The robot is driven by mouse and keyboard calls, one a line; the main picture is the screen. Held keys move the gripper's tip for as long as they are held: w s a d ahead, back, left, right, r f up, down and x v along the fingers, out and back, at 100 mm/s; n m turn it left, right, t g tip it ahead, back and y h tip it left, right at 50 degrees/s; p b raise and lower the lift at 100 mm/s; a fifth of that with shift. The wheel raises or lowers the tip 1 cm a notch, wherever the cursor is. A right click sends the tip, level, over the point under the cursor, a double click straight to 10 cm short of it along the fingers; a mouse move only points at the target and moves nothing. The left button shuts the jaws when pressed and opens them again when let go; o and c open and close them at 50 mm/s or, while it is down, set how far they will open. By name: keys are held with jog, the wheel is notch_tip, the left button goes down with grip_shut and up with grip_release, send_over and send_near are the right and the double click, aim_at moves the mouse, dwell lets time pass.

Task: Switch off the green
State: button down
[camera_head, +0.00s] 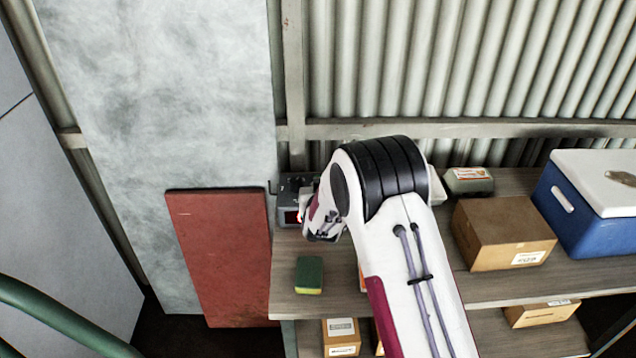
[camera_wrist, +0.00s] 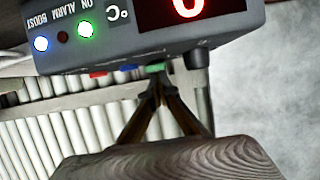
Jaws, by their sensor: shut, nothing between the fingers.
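A grey control box (camera_head: 287,187) stands at the left end of the shelf, against the wall. The wrist view shows the box (camera_wrist: 240,32) upside down, with a red lit display (camera_wrist: 187,8). Its ON light (camera_wrist: 85,29) glows green, BOOST (camera_wrist: 41,44) glows blue and ALARM (camera_wrist: 62,36) is dark. Along one edge sit a red switch (camera_wrist: 97,74), a blue switch (camera_wrist: 127,68), a green switch (camera_wrist: 155,69) and a black knob (camera_wrist: 197,58). My gripper (camera_wrist: 158,84) is shut and empty, its tips at the green switch; I cannot tell whether they touch.
A green and yellow sponge (camera_head: 309,275) lies on the wooden shelf (camera_head: 285,255) in front of the box. A cardboard box (camera_head: 505,232) and a blue cooler (camera_head: 590,215) stand to the right. A red board (camera_head: 222,255) leans at the left.

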jog(key=shift+s+f, duration=0.15)
jog(key=shift+f, duration=0.35)
jog(key=shift+r, duration=0.3)
jog(key=shift+r, duration=0.5)
jog(key=shift+r, duration=0.2)
jog(key=shift+r, duration=0.45)
jog(key=shift+s+r, duration=0.2)
jog(key=shift+r, duration=1)
jog(key=shift+s+r, duration=0.2)
jog(key=shift+r, duration=0.1)
jog(key=s, duration=0.9)
jog(key=shift+s+r, duration=0.35)
jog(key=shift+r, duration=0.05)
